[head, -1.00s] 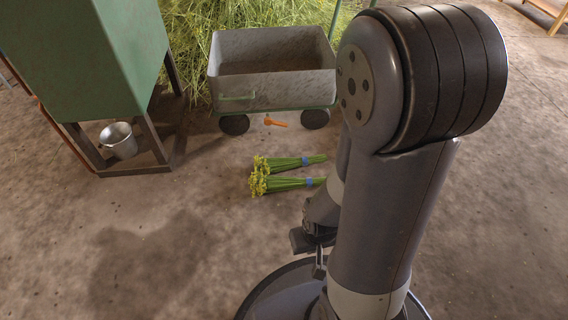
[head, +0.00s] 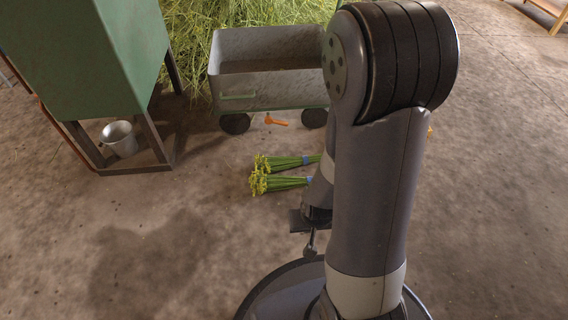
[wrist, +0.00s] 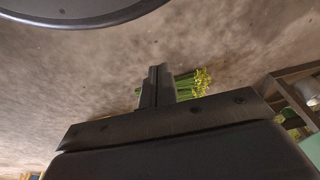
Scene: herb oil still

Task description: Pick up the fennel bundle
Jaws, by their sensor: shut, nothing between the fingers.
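Two fennel bundles with green stalks, yellow flower heads and blue ties lie side by side on the floor in the head view. The farther bundle (head: 285,163) and the nearer bundle (head: 280,184) point their flowers left; my arm hides their right ends. My gripper (head: 311,250) is on the near side of the bundles, apart from them. In the wrist view my gripper (wrist: 157,85) has its fingers together and empty. Green stalks and yellow flowers (wrist: 195,83) show beyond the fingers there, partly hidden by them.
A green cabinet on legs (head: 85,60) with a metal bucket (head: 119,139) is at the left. Cut herbs (head: 200,30) are heaped behind. Floor left of the bundles is clear.

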